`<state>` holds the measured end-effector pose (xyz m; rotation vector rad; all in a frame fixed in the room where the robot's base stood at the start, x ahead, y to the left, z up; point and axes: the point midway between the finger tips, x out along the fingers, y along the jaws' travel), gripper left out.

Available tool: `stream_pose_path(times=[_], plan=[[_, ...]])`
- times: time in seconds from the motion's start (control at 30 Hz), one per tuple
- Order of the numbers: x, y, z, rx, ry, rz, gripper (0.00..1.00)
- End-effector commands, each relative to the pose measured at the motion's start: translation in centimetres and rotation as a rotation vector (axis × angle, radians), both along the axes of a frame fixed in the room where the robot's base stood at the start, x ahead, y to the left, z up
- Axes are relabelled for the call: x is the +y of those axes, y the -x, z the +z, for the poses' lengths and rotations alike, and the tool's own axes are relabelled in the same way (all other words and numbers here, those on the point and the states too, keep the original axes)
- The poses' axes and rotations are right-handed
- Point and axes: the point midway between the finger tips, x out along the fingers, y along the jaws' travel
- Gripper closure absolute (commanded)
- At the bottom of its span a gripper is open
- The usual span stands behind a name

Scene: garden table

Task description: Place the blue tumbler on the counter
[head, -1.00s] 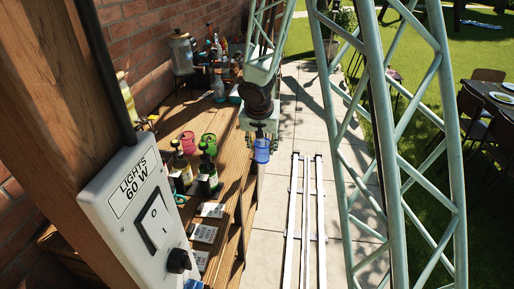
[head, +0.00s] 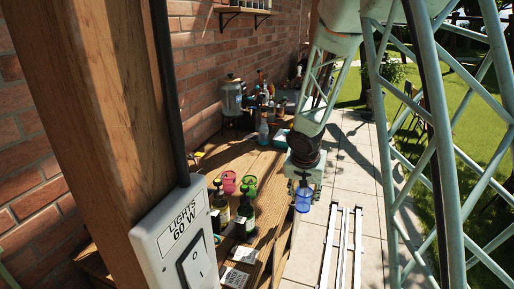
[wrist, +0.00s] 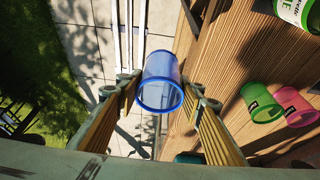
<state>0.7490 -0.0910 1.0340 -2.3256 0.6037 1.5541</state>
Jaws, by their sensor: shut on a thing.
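The blue tumbler (head: 303,198) is translucent and hangs in my gripper (head: 303,182) just off the front edge of the wooden counter (head: 270,160), above the paving. In the wrist view the tumbler (wrist: 160,82) sits between the two fingers of my gripper (wrist: 160,90), with its round rim toward the camera. My gripper is shut on it. The counter planks (wrist: 240,75) lie to the right of the tumbler in the wrist view. The tumbler is clear of the counter.
A pink tumbler (head: 228,182) and a green tumbler (head: 249,184) are on the counter, near dark bottles (head: 245,215) and white cards (head: 234,277). A glass dispenser (head: 232,97) and more bottles crowd the back. Bare planks lie between. Floor rails (head: 342,245) run beside the counter.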

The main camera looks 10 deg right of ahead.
Motion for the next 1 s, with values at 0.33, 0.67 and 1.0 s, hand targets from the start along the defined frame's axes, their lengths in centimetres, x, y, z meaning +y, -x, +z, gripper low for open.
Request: stream_pose_path(times=[0.33,0.67,1.0], plan=[[3.3,1.2,-0.9,0.0,-0.001,0.155,0.76],[5.9,1.7,-1.3,0.0,0.0,0.297,0.76],[7.2,1.8,-1.4,-0.001,0.0,0.375,0.76]])
